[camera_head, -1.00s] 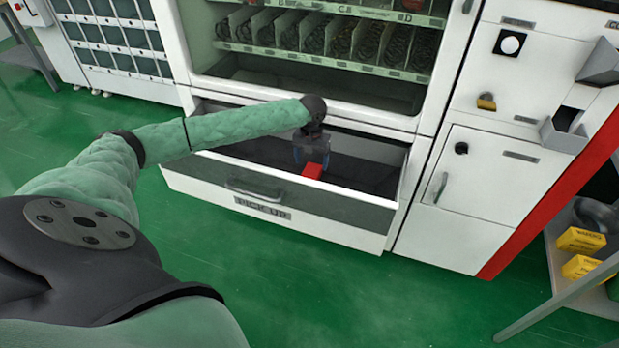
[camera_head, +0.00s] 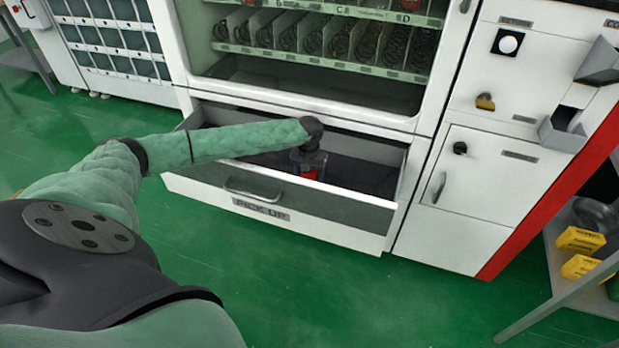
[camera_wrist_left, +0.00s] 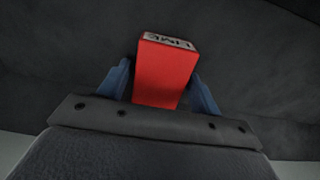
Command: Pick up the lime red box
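The lime red box (camera_wrist_left: 166,72) is a red block with "LIME" lettered on its pale end face. In the head view, a small part of it (camera_head: 309,173) shows inside the open pick-up drawer (camera_head: 280,205); my left gripper and the drawer front hide the rest. My left gripper (camera_wrist_left: 162,85) reaches down into the drawer. In the wrist view its blue fingers stand on either side of the box, open, with a narrow gap visible at the left finger. Contact at the right finger is hard to tell. My right gripper is not in view.
The drawer's front panel and side walls surround my left gripper. The vending machine's lower frame (camera_head: 300,108) overhangs the drawer at the back. Yellow boxes (camera_head: 580,241) sit on a shelf at the right. The green floor in front is clear.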

